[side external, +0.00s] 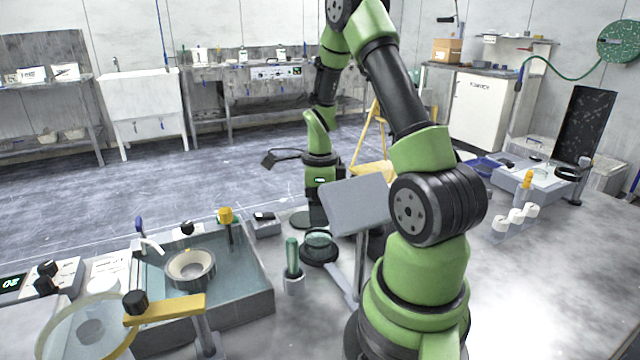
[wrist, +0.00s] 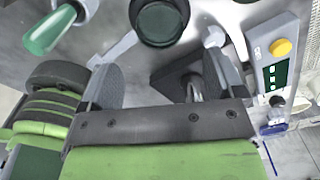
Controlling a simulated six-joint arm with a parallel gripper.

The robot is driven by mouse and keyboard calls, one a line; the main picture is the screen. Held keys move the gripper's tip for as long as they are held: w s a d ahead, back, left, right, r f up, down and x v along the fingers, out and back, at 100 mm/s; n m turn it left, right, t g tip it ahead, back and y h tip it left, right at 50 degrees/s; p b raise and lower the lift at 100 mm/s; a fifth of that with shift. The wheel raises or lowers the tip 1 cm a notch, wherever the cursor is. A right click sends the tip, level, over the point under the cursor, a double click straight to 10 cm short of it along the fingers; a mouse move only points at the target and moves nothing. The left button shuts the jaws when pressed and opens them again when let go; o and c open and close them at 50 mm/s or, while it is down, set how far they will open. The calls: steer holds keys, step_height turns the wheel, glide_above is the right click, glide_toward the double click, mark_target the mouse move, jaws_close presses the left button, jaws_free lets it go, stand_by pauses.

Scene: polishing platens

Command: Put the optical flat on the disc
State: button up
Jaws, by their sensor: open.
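A round green glass piece (side external: 318,238), which looks like the optical flat, sits in a black round holder (side external: 320,256) on the table in the side view. In the wrist view a dark green round face in a black rim (wrist: 158,22) lies just beyond my fingertips and looks like the same piece.
A green-topped bottle (side external: 292,258) stands left of the black holder. A tilted grey panel (side external: 355,203) on a post stands right of it. The tank (side external: 255,305) and a yellow bracket (side external: 165,310) are at lower left. Small white parts (side external: 515,218) lie at right.

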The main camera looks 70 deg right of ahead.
mark_target(319, 235)
steer(key=w+a+r+n+t, duration=0.2)
steer(key=a+r+n+t, duration=0.2)
steer(key=a+r+n, duration=1.05)
steer(key=s+a+r+n+t+y, duration=0.2)
steer(key=s+a+r+n, duration=0.4)
steer(key=n, duration=0.8)
steer(key=shift+s+a+r+t, duration=0.25)
steer(key=shift+s+a+t, duration=0.35)
steer(key=shift+a, duration=0.5)
